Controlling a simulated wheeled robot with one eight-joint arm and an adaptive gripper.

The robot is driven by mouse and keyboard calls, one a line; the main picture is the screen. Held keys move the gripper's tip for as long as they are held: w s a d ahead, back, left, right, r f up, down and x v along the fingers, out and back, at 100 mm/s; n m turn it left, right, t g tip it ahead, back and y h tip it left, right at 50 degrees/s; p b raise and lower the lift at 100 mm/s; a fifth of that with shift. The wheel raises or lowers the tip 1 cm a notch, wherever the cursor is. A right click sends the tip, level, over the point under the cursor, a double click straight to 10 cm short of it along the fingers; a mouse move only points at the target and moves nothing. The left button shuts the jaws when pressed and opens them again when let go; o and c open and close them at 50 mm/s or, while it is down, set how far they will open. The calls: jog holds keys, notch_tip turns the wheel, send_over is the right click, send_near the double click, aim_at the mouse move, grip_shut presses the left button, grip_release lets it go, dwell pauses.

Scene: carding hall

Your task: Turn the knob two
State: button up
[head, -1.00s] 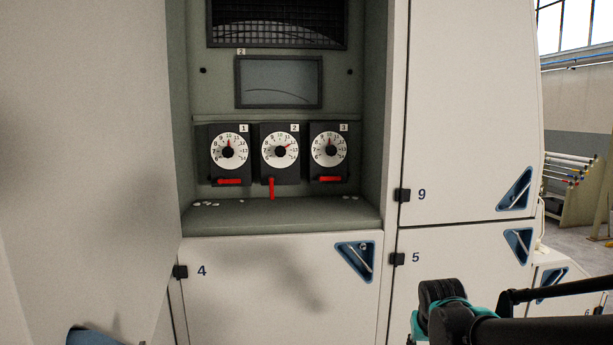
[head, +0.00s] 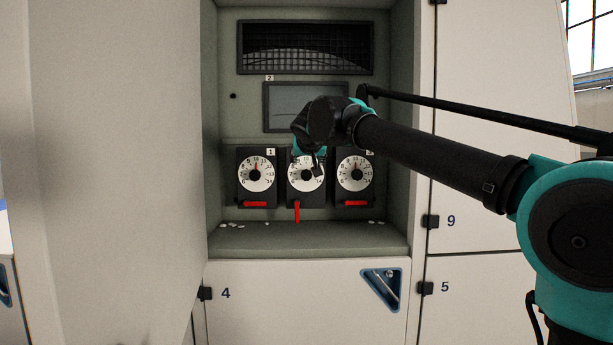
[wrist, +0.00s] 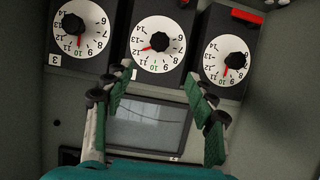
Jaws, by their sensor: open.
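Knob two is the black knob (wrist: 160,42) in the middle of a white numbered dial (head: 298,184), the centre one of three. The fingers look apart from the knob; the depth gap is hard to judge.
Dial one (head: 256,175) and dial three (head: 357,175) flank it closely. A red lever (head: 297,212) hangs down under dial two; the other two levers lie level. A dark screen (wrist: 146,125) is above the dials. Small pale bits lie on the ledge (head: 310,238). An open door (head: 110,170) stands left.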

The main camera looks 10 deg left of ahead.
aim_at(304, 174)
jog(key=x, duration=1.7)
jog(key=shift+w+f, duration=0.1)
jog(key=shift+f, duration=0.05)
jog(key=c, duration=1.2)
jog(key=shift+o, duration=0.2)
jog(key=shift+n, duration=0.3)
jog(key=n+t+h, duration=0.1)
jog(key=n+h, duration=0.1)
jog(key=n, duration=0.1)
jog(key=shift+a+n+h, duration=0.1)
jog(key=shift+n+h, duration=0.3)
jog(key=n+h, duration=0.1)
jog(key=n, duration=0.1)
jog(key=n+t, duration=0.1)
jog(key=shift+f+n+t+h, duration=0.15)
jog(key=shift+n+t+h, duration=0.15)
jog(key=shift+n+h, duration=0.1)
